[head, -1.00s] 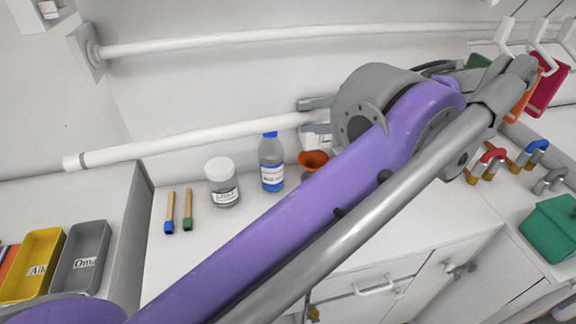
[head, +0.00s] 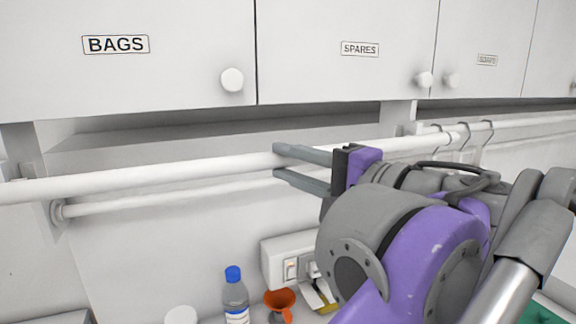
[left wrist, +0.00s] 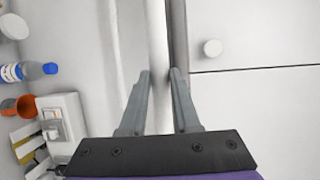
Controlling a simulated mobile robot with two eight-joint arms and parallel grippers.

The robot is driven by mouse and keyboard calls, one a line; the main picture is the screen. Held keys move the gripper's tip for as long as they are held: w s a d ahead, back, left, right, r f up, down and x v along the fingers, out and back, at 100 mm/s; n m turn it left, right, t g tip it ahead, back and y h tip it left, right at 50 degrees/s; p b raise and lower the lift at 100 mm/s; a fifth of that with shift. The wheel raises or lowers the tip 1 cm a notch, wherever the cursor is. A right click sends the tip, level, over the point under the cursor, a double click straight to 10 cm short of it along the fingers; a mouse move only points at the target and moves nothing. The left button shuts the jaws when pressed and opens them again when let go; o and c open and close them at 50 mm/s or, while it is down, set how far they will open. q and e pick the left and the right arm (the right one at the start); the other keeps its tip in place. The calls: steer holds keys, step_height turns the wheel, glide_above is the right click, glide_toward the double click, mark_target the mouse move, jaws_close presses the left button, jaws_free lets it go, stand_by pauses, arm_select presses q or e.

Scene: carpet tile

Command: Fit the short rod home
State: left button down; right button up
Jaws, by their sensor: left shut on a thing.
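My left gripper (head: 277,160) is shut on a white rod (head: 150,175), its two grey fingers above and below it. The rod lies nearly level in front of the wall, and its left end runs out of the head view. In the left wrist view the rod (left wrist: 157,45) passes between the fingertips (left wrist: 162,73). The wrist hides part of both bars. My right gripper is not in view.
White cabinets with a BAGS label (head: 115,44) and a SPARES label (head: 360,48) hang close above. Hooks (head: 465,132) hang on a bar at right. A blue-capped bottle (head: 235,295), an orange funnel (head: 280,299) and a wall socket box (head: 290,262) are below.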

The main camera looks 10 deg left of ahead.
arm_select(q)
steer(key=shift+s+r+p, duration=0.1)
steer(key=shift+r+p, duration=0.05)
steer(key=shift+p, duration=0.15)
steer(key=w+a+p, duration=0.1)
steer(key=w+a, duration=0.3)
steer(key=w, duration=0.2)
steer(key=shift+w, duration=0.2)
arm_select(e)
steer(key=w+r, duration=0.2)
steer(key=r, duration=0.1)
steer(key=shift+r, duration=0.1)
arm_select(q)
steer(key=shift+w+a, duration=0.1)
steer(key=shift+a, duration=0.05)
stand_by(0.8)
steer(key=shift+w+a, duration=0.65)
steer(key=shift+w, duration=0.25)
steer(key=shift+w+a, duration=0.15)
steer(key=shift+w, duration=0.1)
stand_by(0.3)
steer(key=shift+w+a, duration=0.7)
steer(key=shift+w, duration=0.3)
